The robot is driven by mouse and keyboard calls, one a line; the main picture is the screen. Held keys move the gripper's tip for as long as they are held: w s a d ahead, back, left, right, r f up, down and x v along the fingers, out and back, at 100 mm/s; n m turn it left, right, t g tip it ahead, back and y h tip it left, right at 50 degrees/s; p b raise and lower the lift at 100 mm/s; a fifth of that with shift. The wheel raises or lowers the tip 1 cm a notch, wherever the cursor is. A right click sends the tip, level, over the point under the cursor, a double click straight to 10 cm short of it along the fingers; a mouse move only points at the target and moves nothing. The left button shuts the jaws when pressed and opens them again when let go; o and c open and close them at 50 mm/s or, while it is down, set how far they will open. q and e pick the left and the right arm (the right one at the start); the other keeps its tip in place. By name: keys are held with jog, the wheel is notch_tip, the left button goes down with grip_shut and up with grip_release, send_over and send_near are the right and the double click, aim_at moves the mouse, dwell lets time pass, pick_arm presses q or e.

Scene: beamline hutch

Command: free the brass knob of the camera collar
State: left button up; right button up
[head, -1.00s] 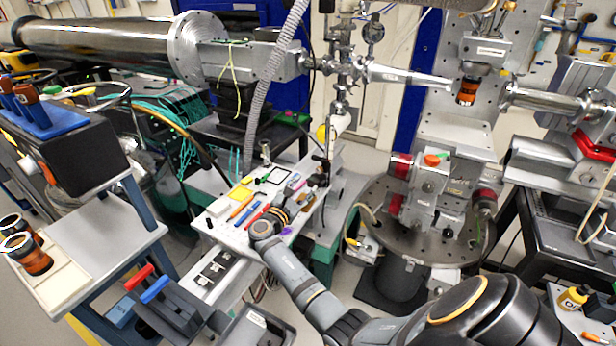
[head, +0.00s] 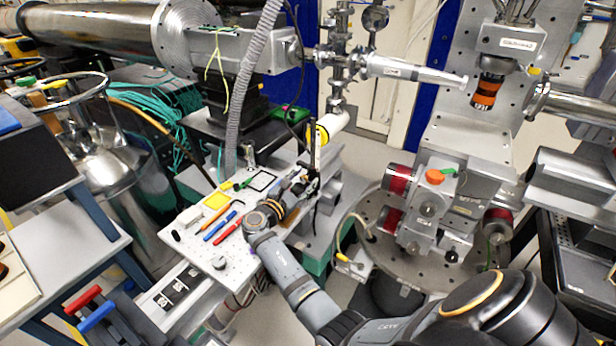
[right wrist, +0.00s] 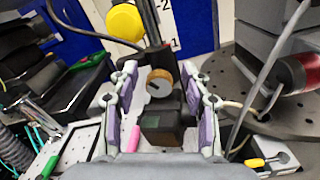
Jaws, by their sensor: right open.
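The brass knob (right wrist: 159,82) shows in the right wrist view on the front of a dark upright block, seemingly the camera collar (right wrist: 161,62). A second dark box (right wrist: 163,122) sits below the knob. My right gripper (right wrist: 158,88) is open, with one finger to each side of the knob in that view. Nothing is between its fingers that I can see it touching; the exact distance to the knob cannot be told. In the head view my right gripper (head: 302,183) reaches over the far right part of the white bench board. The knob is too small or hidden there. My left gripper is out of view.
The white perforated board (head: 200,255) holds several tools, including a red-handled one (head: 228,231). A yellow-ended cylinder (head: 325,127) stands just beyond the gripper. A round turntable (head: 372,205) with a motor stage lies to the right. A grey hose (head: 245,85) hangs behind.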

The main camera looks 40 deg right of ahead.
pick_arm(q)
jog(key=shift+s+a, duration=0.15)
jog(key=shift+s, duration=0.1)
pick_arm(e)
jog(key=shift+a+r, duration=0.1)
jog(key=shift+a, duration=0.05)
jog(key=shift+c, duration=0.2)
grip_shut()
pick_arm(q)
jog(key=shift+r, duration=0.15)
